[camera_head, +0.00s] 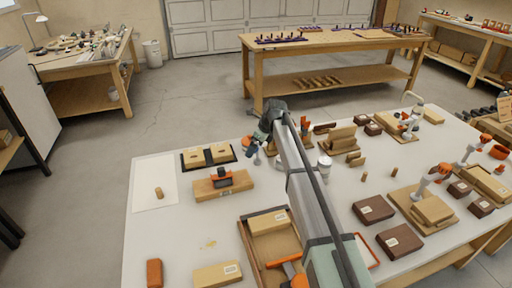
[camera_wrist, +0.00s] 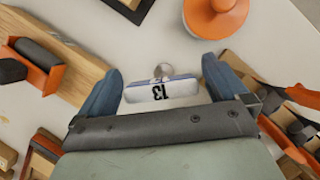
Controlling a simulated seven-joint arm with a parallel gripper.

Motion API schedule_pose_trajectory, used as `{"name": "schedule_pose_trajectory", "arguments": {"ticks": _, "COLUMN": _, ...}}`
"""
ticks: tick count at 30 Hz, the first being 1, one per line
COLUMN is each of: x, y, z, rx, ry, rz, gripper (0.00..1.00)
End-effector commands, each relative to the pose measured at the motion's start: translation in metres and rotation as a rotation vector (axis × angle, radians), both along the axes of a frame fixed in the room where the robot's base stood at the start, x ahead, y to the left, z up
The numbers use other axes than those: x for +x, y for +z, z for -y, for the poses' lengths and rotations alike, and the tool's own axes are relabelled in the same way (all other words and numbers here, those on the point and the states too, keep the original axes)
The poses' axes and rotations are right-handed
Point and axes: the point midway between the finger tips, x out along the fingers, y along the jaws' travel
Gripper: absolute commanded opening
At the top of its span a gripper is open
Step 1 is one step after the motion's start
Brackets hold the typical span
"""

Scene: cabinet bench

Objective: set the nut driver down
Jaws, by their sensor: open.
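The nut driver (camera_wrist: 160,93) shows in the wrist view as a white and blue body marked 13, with a round metal end. It lies between the two blue fingers of my gripper (camera_wrist: 161,70). The fingers are spread, with a gap visible on either side of it. Its lower part is hidden by the gripper body, and I cannot tell how it rests. In the head view my gripper (camera_head: 258,150) is low over the back of the white bench, right of the black tray; the nut driver cannot be made out there.
A wooden block with an orange and black piece (camera_head: 222,178) stands left of the gripper, also in the wrist view (camera_wrist: 35,65). An orange round object (camera_wrist: 215,15) is close ahead. A white cup (camera_head: 324,168) stands right of my arm.

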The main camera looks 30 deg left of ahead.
Motion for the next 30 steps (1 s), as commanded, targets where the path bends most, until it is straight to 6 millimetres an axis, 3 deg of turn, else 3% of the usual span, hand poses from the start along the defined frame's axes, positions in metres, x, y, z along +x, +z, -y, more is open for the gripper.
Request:
{"name": "schedule_pose_trajectory", "arguments": {"ticks": 18, "x": 0.0, "y": 0.093, "z": 0.039, "rx": 0.001, "ry": 0.0, "rz": 0.001, "gripper": 1.0}}
{"name": "schedule_pose_trajectory", "arguments": {"ticks": 30, "x": 0.0, "y": 0.108, "z": 0.045, "rx": 0.0, "ry": 0.0, "rz": 0.0, "gripper": 1.0}}
